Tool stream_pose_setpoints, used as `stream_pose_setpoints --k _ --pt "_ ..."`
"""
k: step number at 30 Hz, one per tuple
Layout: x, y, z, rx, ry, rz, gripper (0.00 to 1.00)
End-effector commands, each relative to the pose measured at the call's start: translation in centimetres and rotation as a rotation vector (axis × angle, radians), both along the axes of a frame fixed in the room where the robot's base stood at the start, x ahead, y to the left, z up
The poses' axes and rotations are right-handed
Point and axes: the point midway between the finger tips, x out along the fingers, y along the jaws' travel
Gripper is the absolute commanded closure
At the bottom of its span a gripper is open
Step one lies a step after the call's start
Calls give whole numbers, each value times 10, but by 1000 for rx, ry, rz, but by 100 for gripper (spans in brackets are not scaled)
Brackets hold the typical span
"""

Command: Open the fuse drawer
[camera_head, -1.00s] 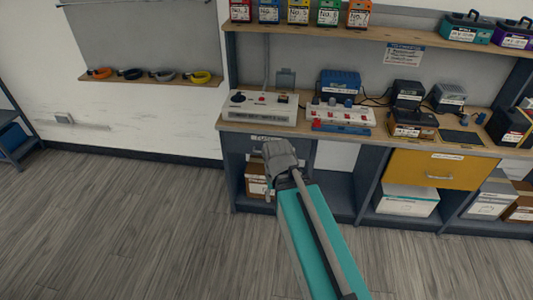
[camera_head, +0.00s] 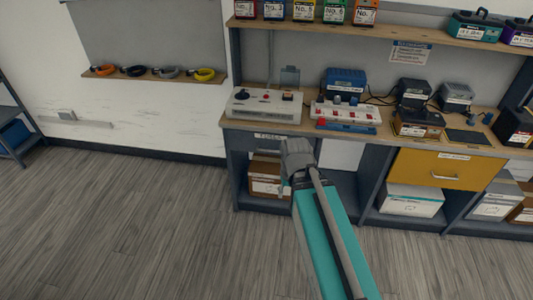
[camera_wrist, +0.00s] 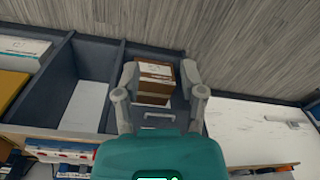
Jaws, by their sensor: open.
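The fuse drawer (camera_head: 245,143) is a dark grey front under the left end of the bench top, with a white label on its upper edge. It looks shut. My gripper (camera_head: 297,150) is in front of it and hides its right part and handle in the head view. In the wrist view, where the scene looks upside down, the pale bar handle (camera_wrist: 158,115) shows on the dark drawer front. There, my gripper (camera_wrist: 160,72) is open and empty, its fingers spread to either side of the handle's line. I see no contact with the handle.
A brown box (camera_head: 265,176) stands on the shelf below the drawer. A yellow drawer (camera_head: 440,168) is further right, with a white box (camera_head: 408,200) beneath. A control box (camera_head: 265,105) and a power strip (camera_head: 345,112) stand on the bench. The floor (camera_head: 120,220) at left is clear.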

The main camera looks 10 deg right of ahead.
Motion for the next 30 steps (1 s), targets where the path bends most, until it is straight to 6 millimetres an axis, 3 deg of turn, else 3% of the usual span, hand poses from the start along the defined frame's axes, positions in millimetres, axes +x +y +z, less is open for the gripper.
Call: stream_pose_setpoints --k 4,15,30 --pt "19 -1 -26 64 -41 -34 47" --pt "87 18 -84 316 -194 -164 47" --pt "181 22 -140 674 -393 -403 47"
